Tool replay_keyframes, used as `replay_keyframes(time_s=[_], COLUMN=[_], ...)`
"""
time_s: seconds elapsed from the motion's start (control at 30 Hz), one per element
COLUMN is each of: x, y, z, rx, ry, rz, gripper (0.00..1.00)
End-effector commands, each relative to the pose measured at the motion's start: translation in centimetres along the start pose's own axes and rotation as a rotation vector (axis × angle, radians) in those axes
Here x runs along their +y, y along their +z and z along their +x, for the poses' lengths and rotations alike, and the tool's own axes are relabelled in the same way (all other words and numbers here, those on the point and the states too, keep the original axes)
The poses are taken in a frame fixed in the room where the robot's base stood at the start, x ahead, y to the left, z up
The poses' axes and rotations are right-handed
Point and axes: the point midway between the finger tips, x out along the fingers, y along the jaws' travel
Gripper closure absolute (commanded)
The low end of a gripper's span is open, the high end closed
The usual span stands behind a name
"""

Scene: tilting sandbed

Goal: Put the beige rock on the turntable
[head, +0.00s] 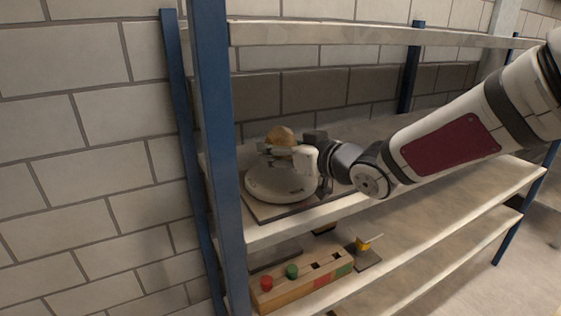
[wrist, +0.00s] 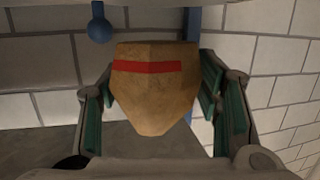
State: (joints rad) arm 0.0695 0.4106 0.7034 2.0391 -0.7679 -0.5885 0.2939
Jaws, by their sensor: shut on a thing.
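The beige rock (wrist: 154,92) shows large in the wrist view, with a red stripe across it, between the two green-padded fingers of my gripper (wrist: 160,105). My gripper is shut on the rock. In the head view the rock (head: 281,136) shows as a tan lump at my gripper (head: 279,151), above the turntable. The turntable (head: 272,188) is a round pale disc on a dark base on the upper shelf board. Whether the rock touches the disc is hard to tell. My gripper and wrist hide part of the turntable's far and right side.
A blue shelf post (head: 218,150) stands just left of the turntable. Another shelf board (head: 370,36) runs above. On the board below, a wooden block with red and green pegs (head: 301,281) and a small yellow object (head: 363,245) stand. The upper shelf is clear to the right (head: 450,180).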

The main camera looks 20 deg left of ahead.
Motion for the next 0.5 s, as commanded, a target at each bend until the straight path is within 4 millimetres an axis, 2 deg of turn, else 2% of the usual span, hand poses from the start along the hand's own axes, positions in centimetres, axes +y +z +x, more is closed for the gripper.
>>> replay_keyframes(time_s=[0.2, 0.5], x=[-0.1, 0.0], y=[2.5, 3.1], z=[0.5, 0.6], rx=[0.0, 0.002], ry=[-0.002, -0.001], rz=[0.003, -0.001], gripper=[0.94, 0.94])
